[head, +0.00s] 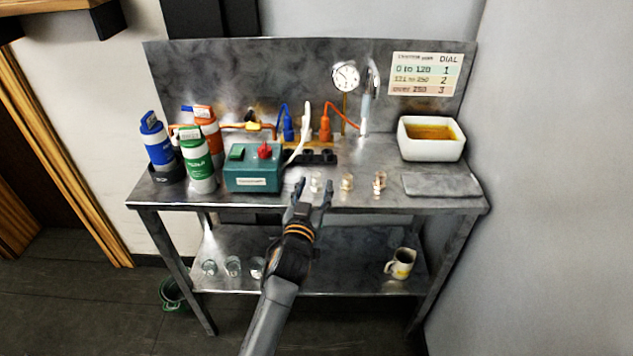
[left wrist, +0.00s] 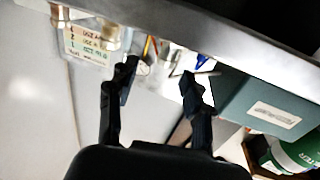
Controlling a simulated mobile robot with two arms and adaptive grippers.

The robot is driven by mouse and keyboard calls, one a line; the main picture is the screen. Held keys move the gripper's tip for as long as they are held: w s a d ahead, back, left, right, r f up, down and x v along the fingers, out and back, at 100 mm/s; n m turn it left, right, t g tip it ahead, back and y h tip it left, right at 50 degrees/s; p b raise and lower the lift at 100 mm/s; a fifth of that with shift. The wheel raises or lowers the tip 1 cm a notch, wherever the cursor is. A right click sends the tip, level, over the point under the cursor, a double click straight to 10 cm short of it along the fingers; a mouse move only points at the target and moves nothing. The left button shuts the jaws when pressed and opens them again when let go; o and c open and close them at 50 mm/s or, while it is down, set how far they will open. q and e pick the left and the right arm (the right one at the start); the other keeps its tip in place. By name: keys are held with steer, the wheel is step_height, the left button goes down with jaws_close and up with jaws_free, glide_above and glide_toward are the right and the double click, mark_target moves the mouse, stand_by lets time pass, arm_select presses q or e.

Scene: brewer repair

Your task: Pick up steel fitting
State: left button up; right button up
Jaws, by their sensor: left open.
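Three small fittings stand in a row near the front edge of the steel bench. The leftmost, a pale silvery one, looks like the steel fitting (head: 316,181). The other two are a brass-toned fitting (head: 347,183) and a coppery fitting (head: 379,182). My left gripper (head: 313,190) is open at the bench's front edge, its fingertips on either side of the steel fitting in the picture. In the left wrist view the open fingers (left wrist: 160,83) have a blurred pale shape between them; I cannot tell any contact. My right gripper is not in view.
A green control box (head: 252,168) with a red knob stands just left of the gripper. Bottles (head: 198,165) stand farther left. A grey plate (head: 441,185) and a white basin (head: 431,147) are at the right. The lower shelf holds glasses and a mug (head: 400,263).

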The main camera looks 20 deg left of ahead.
mark_target(315, 180)
arm_select(q)
steer(key=w, duration=0.3)
steer(key=w+a, duration=0.1)
steer(key=w, duration=0.1)
steer(key=shift+w+f, duration=0.1)
steer(key=shift+f, duration=0.2)
jaws_close()
